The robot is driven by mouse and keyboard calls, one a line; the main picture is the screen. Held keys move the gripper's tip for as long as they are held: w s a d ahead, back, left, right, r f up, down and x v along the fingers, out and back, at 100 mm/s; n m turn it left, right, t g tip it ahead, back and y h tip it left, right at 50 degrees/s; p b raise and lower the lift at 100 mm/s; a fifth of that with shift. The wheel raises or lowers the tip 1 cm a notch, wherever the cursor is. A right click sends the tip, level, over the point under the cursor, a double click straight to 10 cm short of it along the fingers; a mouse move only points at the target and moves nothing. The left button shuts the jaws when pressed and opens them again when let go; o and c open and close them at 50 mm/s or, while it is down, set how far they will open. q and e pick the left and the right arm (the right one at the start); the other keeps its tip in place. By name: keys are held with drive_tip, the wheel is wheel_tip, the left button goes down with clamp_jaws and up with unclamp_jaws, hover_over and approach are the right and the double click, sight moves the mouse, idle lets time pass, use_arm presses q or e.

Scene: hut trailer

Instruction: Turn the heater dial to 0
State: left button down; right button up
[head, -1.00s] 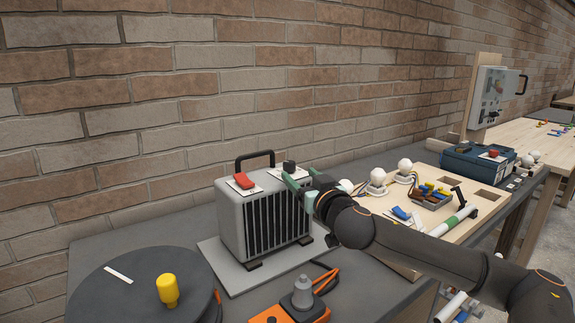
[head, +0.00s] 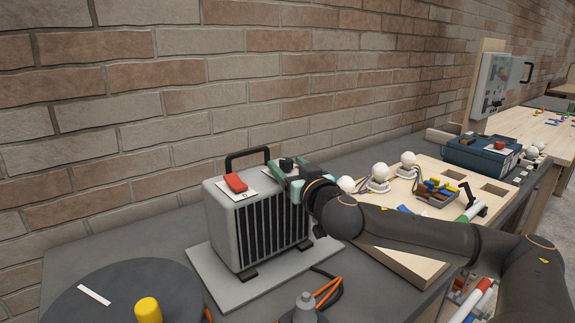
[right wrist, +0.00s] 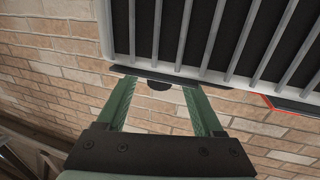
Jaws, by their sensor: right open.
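The grey heater (head: 241,226) stands with its black grille facing front right. Its black dial (head: 286,163) sits on the top at the right end. My right gripper (head: 283,172) is open at that end, its green fingers close beside the dial. In the right wrist view the heater's grille (right wrist: 215,40) fills the top, and a dark rounded piece, apparently the dial (right wrist: 160,86), shows between the open fingers (right wrist: 158,88). I cannot tell whether they touch it. The dial's setting is not readable. My left gripper is out of view.
A red switch (head: 236,183) and a black handle (head: 247,160) are on the heater's top. A brick wall (head: 170,100) stands behind. A wooden board with white bulbs (head: 380,171) lies to the right. A dark round thing with a yellow knob (head: 148,310) is at front left.

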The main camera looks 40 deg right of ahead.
clamp_jaws()
idle(0.5)
